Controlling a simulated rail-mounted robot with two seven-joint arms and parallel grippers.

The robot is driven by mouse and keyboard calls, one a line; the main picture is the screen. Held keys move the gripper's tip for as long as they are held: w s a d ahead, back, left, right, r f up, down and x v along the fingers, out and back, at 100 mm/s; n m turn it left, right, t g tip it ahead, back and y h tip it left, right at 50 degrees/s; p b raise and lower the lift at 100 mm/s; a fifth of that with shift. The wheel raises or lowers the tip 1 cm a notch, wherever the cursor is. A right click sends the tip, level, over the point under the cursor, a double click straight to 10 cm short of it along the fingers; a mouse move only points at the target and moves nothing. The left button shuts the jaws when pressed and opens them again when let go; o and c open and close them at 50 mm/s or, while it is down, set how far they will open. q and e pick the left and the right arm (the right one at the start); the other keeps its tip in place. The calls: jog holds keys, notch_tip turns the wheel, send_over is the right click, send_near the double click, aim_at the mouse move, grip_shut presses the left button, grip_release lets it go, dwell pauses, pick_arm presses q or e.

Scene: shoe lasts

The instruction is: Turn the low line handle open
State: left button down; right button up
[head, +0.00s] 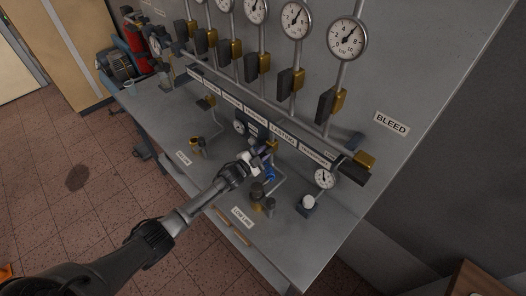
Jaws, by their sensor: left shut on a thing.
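The low line handle (269,174) looks blue and sits on the grey bench, up from the "LOW LINE" label (243,217). My left gripper (257,160) reaches in from the lower left and is shut on the handle. The fingers cover much of it, so its exact angle cannot be told. My right gripper is not in view.
Brass and grey fittings (257,195) stand close below the gripper. A small gauge (324,179) and a white knob (308,202) are to the right. Behind runs a labelled manifold (283,134), with several large gauges (347,38) above. The bench's front right corner is clear.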

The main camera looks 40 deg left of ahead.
pick_arm(q)
jog(key=n, duration=0.4)
jog(key=shift+p, duration=0.3)
jog(key=n, duration=0.4)
jog(key=shift+n, duration=0.6)
jog(key=c, duration=1)
grip_release()
jog(key=shift+c, duration=0.2)
jog(key=shift+s, duration=0.15)
jog(key=s+a+p, duration=0.1)
jog(key=s, duration=1.2)
jog(key=shift+s+a, duration=0.15)
jog(key=shift+s, duration=0.1)
